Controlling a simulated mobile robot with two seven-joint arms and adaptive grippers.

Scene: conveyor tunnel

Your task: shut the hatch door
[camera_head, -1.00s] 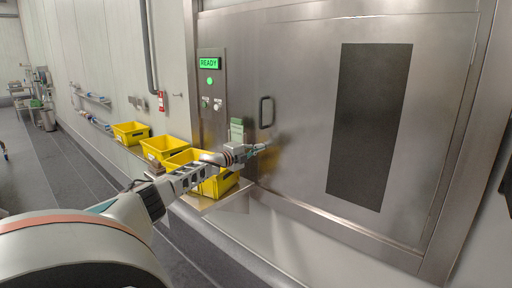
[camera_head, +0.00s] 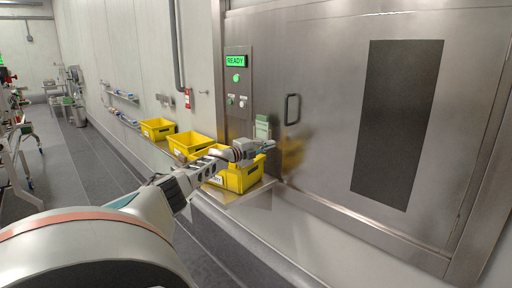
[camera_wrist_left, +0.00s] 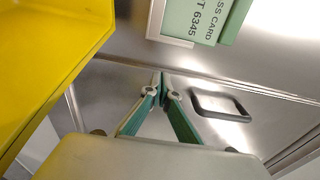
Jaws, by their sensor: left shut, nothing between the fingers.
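The hatch door (camera_head: 325,100) is a large brushed-metal panel with a dark window (camera_head: 398,125). It looks flush with its metal frame, with no gap that I can make out. Its upright loop handle (camera_head: 292,109) is near its left edge. It also shows in the left wrist view as a dark loop handle (camera_wrist_left: 220,104). My left gripper (camera_head: 271,145) is below and left of the handle, apart from it. In the left wrist view the left gripper's fingertips (camera_wrist_left: 162,84) meet with nothing between them. My right gripper is out of view.
A control panel (camera_head: 238,95) with a lit green READY sign (camera_head: 236,61) is left of the door. A green card holder (camera_head: 262,127) hangs beside the gripper. Several yellow bins, including the nearest bin (camera_head: 240,178), stand on a ledge (camera_head: 247,194) under the arm.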

